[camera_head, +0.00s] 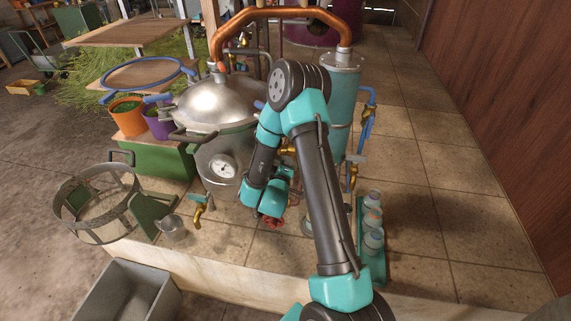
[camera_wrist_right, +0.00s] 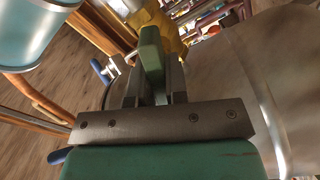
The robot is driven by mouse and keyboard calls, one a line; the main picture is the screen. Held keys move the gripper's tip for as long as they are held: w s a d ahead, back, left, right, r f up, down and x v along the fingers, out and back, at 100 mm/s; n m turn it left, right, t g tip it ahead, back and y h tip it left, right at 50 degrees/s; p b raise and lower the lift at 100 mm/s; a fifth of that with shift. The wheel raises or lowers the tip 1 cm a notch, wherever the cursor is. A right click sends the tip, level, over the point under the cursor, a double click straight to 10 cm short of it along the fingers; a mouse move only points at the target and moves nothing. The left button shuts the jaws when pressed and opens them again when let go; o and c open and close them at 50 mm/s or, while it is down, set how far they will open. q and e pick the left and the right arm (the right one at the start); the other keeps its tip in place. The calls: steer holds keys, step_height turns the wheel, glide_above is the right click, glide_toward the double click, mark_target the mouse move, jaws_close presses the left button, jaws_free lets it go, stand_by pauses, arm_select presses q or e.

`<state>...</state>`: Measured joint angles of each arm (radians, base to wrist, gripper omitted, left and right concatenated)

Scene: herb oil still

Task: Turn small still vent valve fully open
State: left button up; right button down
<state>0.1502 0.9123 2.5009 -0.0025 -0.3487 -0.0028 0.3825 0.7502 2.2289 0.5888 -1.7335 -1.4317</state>
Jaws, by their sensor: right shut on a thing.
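The still (camera_head: 215,105) is a silver pot with a domed lid and a round gauge (camera_head: 222,169). My right arm stands in front of its right side. In the right wrist view my right gripper (camera_wrist_right: 154,80) is shut on a green valve handle (camera_wrist_right: 151,45), which stands upright between the fingers. A yellow brass body (camera_wrist_right: 168,30) is just beyond it. In the head view a brass fitting (camera_head: 287,150) shows beside my forearm; my arm hides the fingertips and the handle there. How far the valve is turned cannot be told. My left gripper is out of view.
A copper pipe (camera_head: 285,13) arches to the teal condenser (camera_head: 343,95). A brass tap (camera_head: 198,213), red handwheel (camera_head: 272,221) and metal jug (camera_head: 173,229) are low in front. Bottles stand in a green rack (camera_head: 378,268). A mesh basket (camera_head: 97,205) is left; floor tiles at right are clear.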

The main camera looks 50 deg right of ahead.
steer(key=n, duration=0.5)
stand_by(0.4)
steer(key=c, duration=1.1)
jaws_free()
